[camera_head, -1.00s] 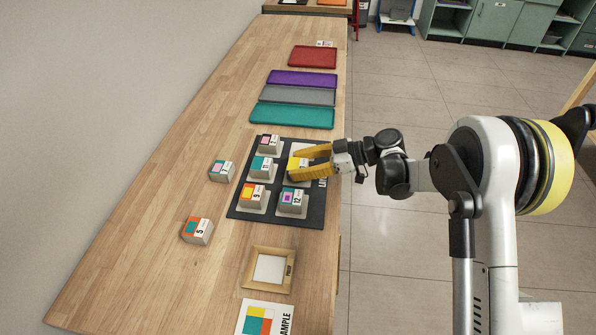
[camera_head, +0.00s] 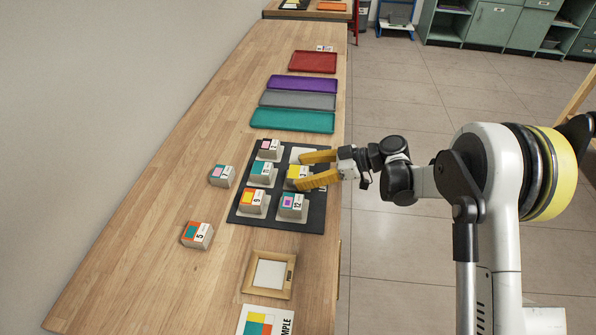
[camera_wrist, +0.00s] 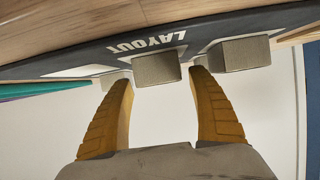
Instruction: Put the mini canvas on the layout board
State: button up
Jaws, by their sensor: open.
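The dark layout board (camera_head: 235,214) lies on the wooden table, with white pads in two columns. Mini canvases, as small blocks with coloured, numbered tops, sit on several pads. One with a yellow top (camera_head: 297,172) stands in the right column, middle row, upright on the board. My gripper (camera_head: 302,171) is open, its yellow fingers on either side of that block at the board's right edge. In the wrist view, its grey side (camera_wrist: 157,67) shows between and just beyond the fingertips, apparently untouched. The far right pad (camera_head: 299,154) looks empty, partly behind a finger.
Two more blocks, one (camera_head: 222,175) left of the board and one (camera_head: 197,234) nearer front-left, stand on the table (camera_head: 150,235). A wooden frame (camera_head: 270,274) and a sample card (camera_head: 264,321) lie in front. Teal (camera_head: 293,120), grey, purple and red trays lie behind.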

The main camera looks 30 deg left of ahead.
jog(key=p+v, duration=0.2)
jog(key=v, duration=0.9)
jog(key=shift+s+p, duration=0.1)
jog(key=shift+p, duration=0.25)
jog(key=shift+d+r, duration=0.15)
jog(key=shift+r, duration=0.1)
jog(key=s+d+r+m+t+h, duration=0.2)
jog(key=d+r+m+t+h, duration=0.1)
jog(key=d+r+m, duration=0.3)
jog(key=s+d+r+m+t+h, duration=0.2)
jog(key=s+d+r+m+t, duration=0.1)
jog(key=d+r+m, duration=0.4)
jog(key=s+d+m+t+h, duration=0.2)
jog(key=s+d+m+h, duration=0.2)
jog(key=s+d, duration=0.4)
jog(key=s+d+m+t+h, duration=0.3)
jog(key=s+d, duration=0.6)
jog(key=d, duration=0.5)
jog(key=shift+d+f+m+h, duration=0.25)
jog(key=shift+m+h, duration=0.15)
jog(key=shift+m, duration=0.4)
jog(key=shift+s, duration=0.15)
